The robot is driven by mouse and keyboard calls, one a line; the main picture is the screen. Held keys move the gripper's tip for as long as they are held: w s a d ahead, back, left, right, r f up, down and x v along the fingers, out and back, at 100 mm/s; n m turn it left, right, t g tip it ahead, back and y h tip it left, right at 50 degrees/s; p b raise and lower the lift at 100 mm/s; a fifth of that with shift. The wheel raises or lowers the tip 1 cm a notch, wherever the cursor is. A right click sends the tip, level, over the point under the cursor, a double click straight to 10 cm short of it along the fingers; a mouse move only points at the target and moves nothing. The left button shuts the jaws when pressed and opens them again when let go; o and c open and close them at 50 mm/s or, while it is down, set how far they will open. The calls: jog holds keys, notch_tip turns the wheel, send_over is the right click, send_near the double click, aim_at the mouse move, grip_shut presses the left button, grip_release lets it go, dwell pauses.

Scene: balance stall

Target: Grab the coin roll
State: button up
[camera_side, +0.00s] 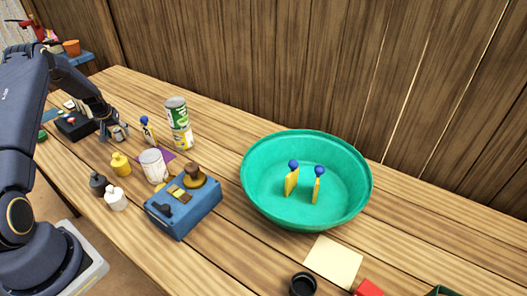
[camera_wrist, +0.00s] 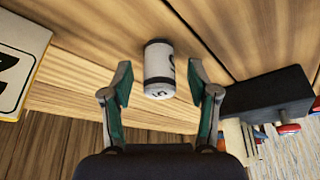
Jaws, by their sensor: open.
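A small whitish cylinder with dark markings, which looks like the coin roll (camera_wrist: 159,68), lies between the fingers of my gripper (camera_wrist: 158,84) in the wrist view. The fingers are spread, with a visible gap on each side of it. In the side view my gripper (camera_side: 112,127) is low over the far left part of the table, and the small pale cylinder (camera_side: 118,133) shows just at its fingers. Part of the cylinder is hidden there by the fingers.
A bottle with a blue top (camera_side: 147,130), stacked cans (camera_side: 177,115) and a yellow bottle (camera_side: 121,163) stand to the right. Farther right are a blue device (camera_side: 172,222) and a green basin (camera_side: 255,202).

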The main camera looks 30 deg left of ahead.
jog(key=shift+f, duration=0.1)
jog(key=shift+c, duration=0.2)
grip_shut()
